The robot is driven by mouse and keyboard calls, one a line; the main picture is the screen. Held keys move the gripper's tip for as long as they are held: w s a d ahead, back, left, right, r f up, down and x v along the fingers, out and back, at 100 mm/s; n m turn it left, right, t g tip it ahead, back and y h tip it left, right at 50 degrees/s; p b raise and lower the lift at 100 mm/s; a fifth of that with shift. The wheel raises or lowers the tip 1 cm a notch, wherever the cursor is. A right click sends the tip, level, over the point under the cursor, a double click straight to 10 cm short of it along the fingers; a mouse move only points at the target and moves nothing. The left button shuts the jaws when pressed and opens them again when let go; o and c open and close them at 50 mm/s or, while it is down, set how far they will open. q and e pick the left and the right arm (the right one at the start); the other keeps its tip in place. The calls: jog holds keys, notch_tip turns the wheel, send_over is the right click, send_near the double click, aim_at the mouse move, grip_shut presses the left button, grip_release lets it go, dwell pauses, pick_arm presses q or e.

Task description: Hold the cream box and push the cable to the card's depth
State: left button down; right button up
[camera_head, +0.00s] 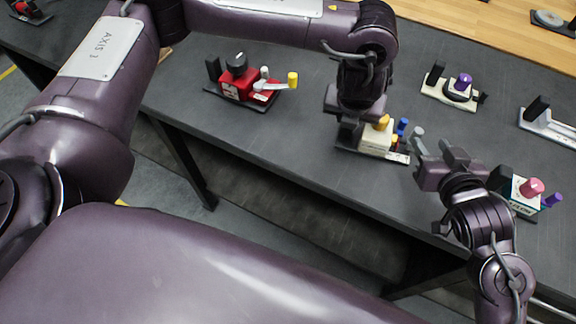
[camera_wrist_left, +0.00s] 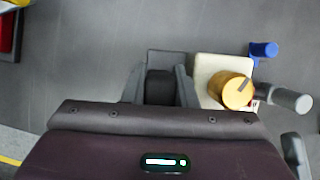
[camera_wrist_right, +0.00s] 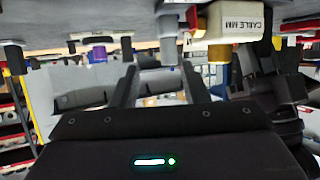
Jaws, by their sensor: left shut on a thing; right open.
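The cream box (camera_head: 376,141) stands on a dark base on the table, with a yellow knob (camera_head: 382,122) on top and blue parts beside it. My left gripper (camera_head: 350,128) is shut on a dark block at the box's left end; the left wrist view shows this block (camera_wrist_left: 160,87) between its fingers, beside the cream box (camera_wrist_left: 210,75). A grey cylinder (camera_wrist_left: 288,99) sticks out to the right of the box; I take it for the cable. My right gripper (camera_head: 436,150) is open and empty, just right of the box. The right wrist view shows the box's "CABLE MM" label (camera_wrist_right: 240,22).
A red device (camera_head: 240,84) stands to the left on the table (camera_head: 290,130). A cream device with a purple knob (camera_head: 462,86) stands behind, and one with a pink knob (camera_head: 530,188) is close to my right gripper. A grey-white device (camera_head: 550,128) is at far right.

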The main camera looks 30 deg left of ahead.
jog(key=v, duration=0.7)
jog(key=s+a+f+g+y, duration=0.1)
jog(key=a, duration=0.2)
jog(key=s+a+f+n+g+y, duration=0.1)
jog(key=a+f, duration=0.1)
jog(key=s+a+f+n+y, duration=0.1)
jog(key=a, duration=0.2)
jog(key=shift+s+a+f+g, duration=0.3)
jog(key=shift+a+g, duration=0.1)
jog(key=s+a+f+n+g+y, duration=0.2)
jog(key=s+a, duration=0.3)
jog(key=a, duration=0.3)
jog(key=s+a+f+n+g+y, duration=0.2)
jog(key=s+a+f+n+g, duration=0.1)
jog(key=a, duration=0.5)
jog(key=shift+s+f+n+g+y, duration=0.3)
jog(key=shift+s+f+g, duration=0.5)
jog(key=shift+s, duration=0.5)
jog(key=shift+d+f, duration=0.1)
jog(key=m+t+h, duration=0.8)
jog(key=t, duration=0.2)
send_near(420, 136)
jog(key=shift+g, duration=0.3)
jog(key=x, duration=1.1)
jog(key=shift+r, duration=0.25)
